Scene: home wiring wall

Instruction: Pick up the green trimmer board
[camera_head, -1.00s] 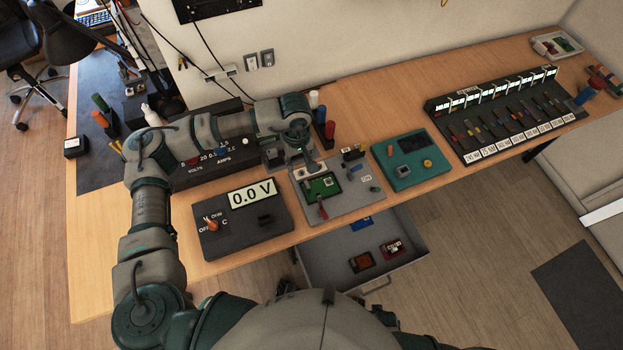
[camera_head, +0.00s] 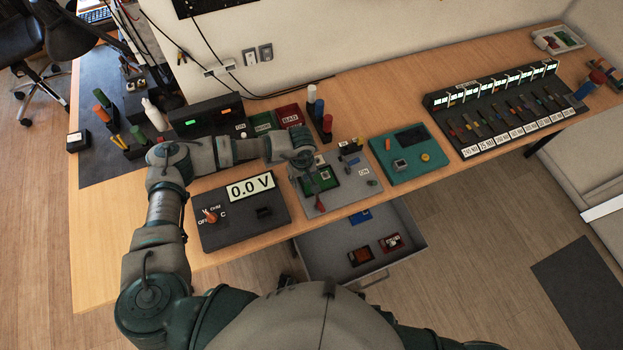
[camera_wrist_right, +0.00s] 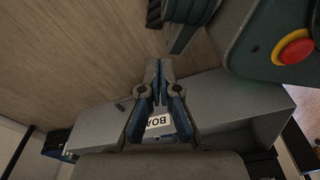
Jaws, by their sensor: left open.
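The green trimmer board (camera_head: 330,178) lies on a light grey plate (camera_head: 352,199) on the bench, in the head view. It carries a small pale square part. My left gripper (camera_head: 309,188) is open just above the board's left side and hides part of it. I cannot tell whether its fingers touch the board. A red-handled piece (camera_head: 321,202) lies at the board's front edge. My right gripper (camera_wrist_right: 158,80) shows in the right wrist view, its fingers together with nothing seen between them, away from the board.
A meter reading 0.0 V (camera_head: 240,210) stands left of the plate, and a teal unit (camera_head: 408,155) stands right. Red and blue cylinders (camera_head: 327,125) stand behind. An open grey drawer (camera_head: 330,264) below holds several small parts. A red BAD tray (camera_head: 290,116) sits behind the arm.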

